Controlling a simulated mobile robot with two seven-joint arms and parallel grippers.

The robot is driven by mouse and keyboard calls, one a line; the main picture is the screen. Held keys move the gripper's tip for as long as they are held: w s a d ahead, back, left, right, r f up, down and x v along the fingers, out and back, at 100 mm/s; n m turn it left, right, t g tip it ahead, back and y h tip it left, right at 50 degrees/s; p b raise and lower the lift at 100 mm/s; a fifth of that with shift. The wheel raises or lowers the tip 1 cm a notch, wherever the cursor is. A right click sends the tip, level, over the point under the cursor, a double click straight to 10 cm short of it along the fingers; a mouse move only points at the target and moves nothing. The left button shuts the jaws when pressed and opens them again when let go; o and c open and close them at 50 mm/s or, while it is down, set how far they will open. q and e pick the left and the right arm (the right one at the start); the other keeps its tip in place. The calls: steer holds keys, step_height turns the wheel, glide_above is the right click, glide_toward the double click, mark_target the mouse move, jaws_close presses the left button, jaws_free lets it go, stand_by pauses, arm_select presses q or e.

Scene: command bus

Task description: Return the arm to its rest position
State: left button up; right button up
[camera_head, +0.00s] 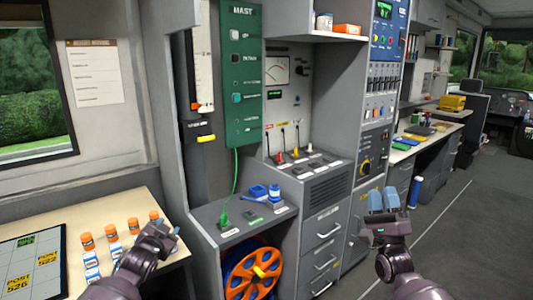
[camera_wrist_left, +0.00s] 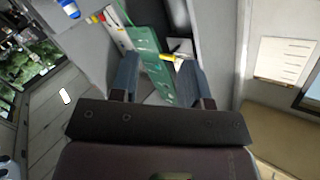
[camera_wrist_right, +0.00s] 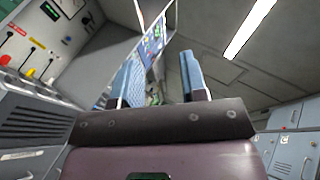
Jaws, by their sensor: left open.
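My left gripper (camera_head: 166,232) is in the air by the right end of the wooden table at the lower left, beside the orange-capped bottles. In the left wrist view my left gripper (camera_wrist_left: 157,76) has its blue fingers apart, with nothing between them. My right gripper (camera_head: 383,201) is raised over the aisle floor, in front of the grey cabinets. In the right wrist view my right gripper (camera_wrist_right: 161,76) has its fingers apart and empty. Both arms come in from the bottom of the head view.
An orange cable reel (camera_head: 238,275) stands under a grey shelf with a green plug (camera_head: 224,219). The green MAST panel (camera_head: 241,75) is behind. The aisle floor (camera_head: 451,225) at right is clear.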

steer(key=w+f+n+g+h, duration=0.25)
steer(key=f+n+g, duration=0.35)
steer(key=f+n, duration=0.5)
steer(key=w+f+n+g+h, duration=0.1)
steer(key=w+f+n+g, duration=0.45)
steer(key=n, duration=0.85)
steer(key=s+f+g, duration=0.3)
steer(key=s+f, duration=0.7)
steer(key=s, duration=0.1)
arm_select(q)
steer(key=s+d+f+n+g, duration=0.1)
steer(key=s+f+n+g, duration=0.2)
steer(key=s+f, duration=1.6)
steer(key=s+d+f+n+g, duration=0.1)
steer(key=s+n+g, duration=0.1)
steer(key=s, duration=2.5)
steer(key=shift+s+f+y, duration=0.25)
steer(key=shift+f+y, duration=0.05)
arm_select(e)
steer(key=s+f+m+g, duration=0.1)
steer(key=s+f, duration=0.2)
steer(key=s, duration=0.9)
steer(key=s+a+f+m+g, duration=0.1)
steer(key=s+f, duration=0.2)
steer(key=s, duration=0.9)
steer(key=s+f+m+g, duration=0.1)
steer(key=s+f, duration=0.2)
steer(key=s, duration=0.9)
steer(key=shift+s+a, duration=0.15)
steer(key=shift+s, duration=0.15)
